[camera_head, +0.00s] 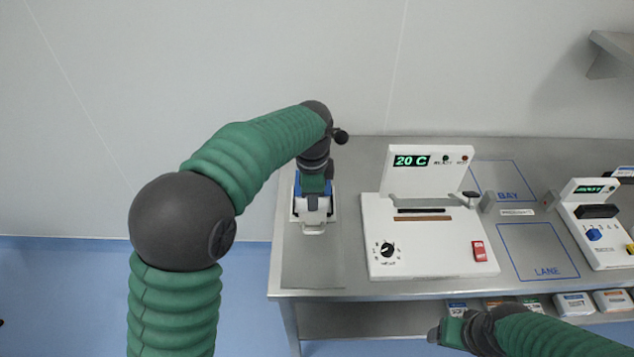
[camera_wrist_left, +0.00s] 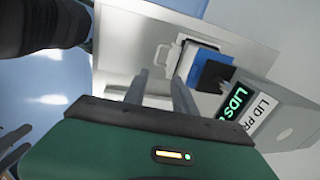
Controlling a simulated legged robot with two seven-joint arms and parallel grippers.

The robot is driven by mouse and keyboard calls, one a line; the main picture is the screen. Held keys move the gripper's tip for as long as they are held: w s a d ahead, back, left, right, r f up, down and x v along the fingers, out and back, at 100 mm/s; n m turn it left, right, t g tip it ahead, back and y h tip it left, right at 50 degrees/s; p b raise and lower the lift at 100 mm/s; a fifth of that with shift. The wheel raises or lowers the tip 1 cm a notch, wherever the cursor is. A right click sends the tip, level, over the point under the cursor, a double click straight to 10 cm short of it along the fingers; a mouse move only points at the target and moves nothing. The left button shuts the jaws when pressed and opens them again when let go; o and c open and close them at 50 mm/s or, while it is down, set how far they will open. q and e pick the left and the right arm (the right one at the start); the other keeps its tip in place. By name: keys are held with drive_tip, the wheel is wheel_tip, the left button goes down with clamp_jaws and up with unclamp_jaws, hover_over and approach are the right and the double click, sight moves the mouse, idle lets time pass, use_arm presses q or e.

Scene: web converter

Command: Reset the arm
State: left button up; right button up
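My left arm (camera_head: 255,150) arches in from the left in the head view, and its gripper (camera_head: 313,205) points down over the left end of the steel bench (camera_head: 310,265). In the left wrist view the two grey fingers of the left gripper (camera_wrist_left: 160,82) stand apart with nothing seen between them. Beyond them lie a white tray-like piece with a handle (camera_wrist_left: 158,55) and a blue block (camera_wrist_left: 205,68). My right gripper (camera_head: 440,332) shows at the bottom edge in front of the bench; its fingers are not clear.
A white machine with a "20 C" display (camera_head: 430,245) stands right of the left gripper. Marked areas BAY and LANE and another white device (camera_head: 600,240) lie further right. Small boxes (camera_head: 575,303) sit on the lower shelf. A grey "LIDS" unit (camera_wrist_left: 275,118) shows in the wrist view.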

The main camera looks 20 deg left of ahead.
use_arm(q)
drive_tip(key=s+a+f+n, duration=0.1)
drive_tip(key=s+f+n, duration=0.2)
drive_tip(key=s, duration=0.4)
drive_tip(key=s+a+f+n, duration=0.1)
drive_tip(key=s+f+n, duration=0.2)
drive_tip(key=s+n, duration=0.3)
drive_tip(key=s+a+f+n, duration=0.1)
drive_tip(key=s+f+n, duration=0.2)
drive_tip(key=s+n, duration=0.2)
drive_tip(key=s, duration=0.3)
drive_tip(key=shift+s+a+f+t+h, duration=0.2)
drive_tip(key=shift+s+f+t+h, duration=0.1)
drive_tip(key=shift+s, duration=0.1)
